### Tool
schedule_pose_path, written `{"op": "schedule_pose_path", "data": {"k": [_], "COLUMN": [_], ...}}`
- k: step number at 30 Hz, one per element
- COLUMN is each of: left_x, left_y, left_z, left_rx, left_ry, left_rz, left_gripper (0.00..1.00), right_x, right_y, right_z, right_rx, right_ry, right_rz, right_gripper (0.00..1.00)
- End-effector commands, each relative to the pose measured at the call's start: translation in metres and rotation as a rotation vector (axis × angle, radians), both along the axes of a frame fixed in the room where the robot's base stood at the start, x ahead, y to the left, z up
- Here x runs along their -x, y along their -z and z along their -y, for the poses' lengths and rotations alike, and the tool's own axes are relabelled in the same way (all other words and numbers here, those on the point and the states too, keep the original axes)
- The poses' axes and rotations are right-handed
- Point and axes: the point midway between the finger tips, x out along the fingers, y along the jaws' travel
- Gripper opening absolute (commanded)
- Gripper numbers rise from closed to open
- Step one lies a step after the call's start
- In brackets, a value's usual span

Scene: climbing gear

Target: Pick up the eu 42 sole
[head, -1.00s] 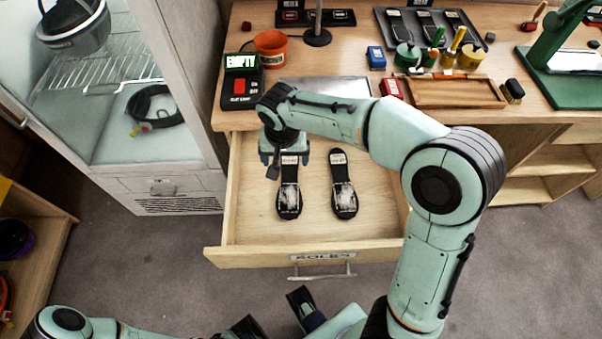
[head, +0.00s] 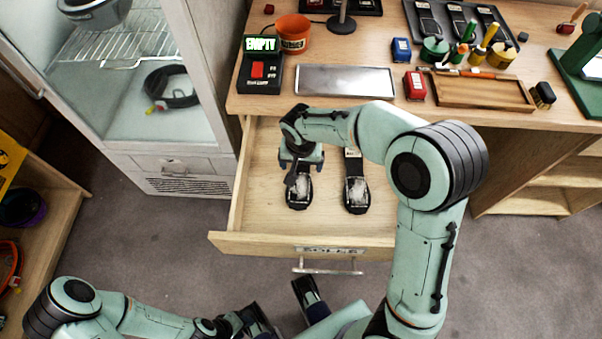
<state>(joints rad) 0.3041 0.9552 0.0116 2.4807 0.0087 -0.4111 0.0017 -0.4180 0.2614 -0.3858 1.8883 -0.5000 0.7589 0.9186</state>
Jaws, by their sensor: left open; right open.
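Two black shoe soles with pale, worn-looking middles lie side by side in the open wooden drawer (head: 270,222). One is the left sole (head: 299,194), the other the right sole (head: 356,194). Their size marks are too small to read, so I cannot tell which is the EU 42. My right gripper (head: 302,165) is open over the upper part of the left sole and hides that end. I cannot tell if it touches the sole. The right sole's top end is partly behind my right arm. My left gripper (head: 282,308) is open and empty, in front of the drawer.
The workbench above the drawer holds a grey metal plate (head: 345,80), an "EMPTY" display device (head: 262,70), an orange pot (head: 293,33), a wooden tray (head: 482,92) and a dark tray of soles (head: 461,22). A glass-fronted cabinet (head: 178,165) stands left of the drawer.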

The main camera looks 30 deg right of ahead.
Motion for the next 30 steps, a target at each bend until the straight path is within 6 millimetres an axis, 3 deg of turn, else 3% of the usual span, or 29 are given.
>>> {"op": "schedule_pose_path", "data": {"k": [3, 6, 14, 20, 21, 30], "left_x": [-0.001, -0.002, -0.002, -0.002, -0.002, -0.002], "left_y": [0.004, 0.005, 0.005, 0.005, 0.005, 0.004], "left_z": [0.000, 0.000, 0.000, 0.000, 0.000, 0.000], "left_rx": [0.000, 0.000, -0.001, -0.001, -0.001, -0.001], "left_ry": [0.000, -0.001, -0.001, -0.001, -0.001, -0.001], "left_rz": [0.004, 0.006, 0.007, 0.007, 0.007, 0.007], "left_gripper": [0.43, 0.43, 0.43, 0.43, 0.43, 0.43], "right_x": [0.000, -0.001, -0.002, -0.002, -0.002, -0.002], "right_y": [0.021, 0.029, 0.030, 0.030, 0.030, 0.027], "right_z": [-0.001, 0.000, 0.000, 0.000, 0.000, 0.000], "right_rx": [0.001, 0.001, 0.001, 0.000, 0.001, -0.001], "right_ry": [0.000, 0.001, 0.000, 0.000, 0.000, 0.000], "right_rz": [-0.003, -0.002, 0.001, 0.000, 0.001, 0.003], "right_gripper": [0.87, 0.87, 0.87, 0.25, 0.20, 0.20]}}
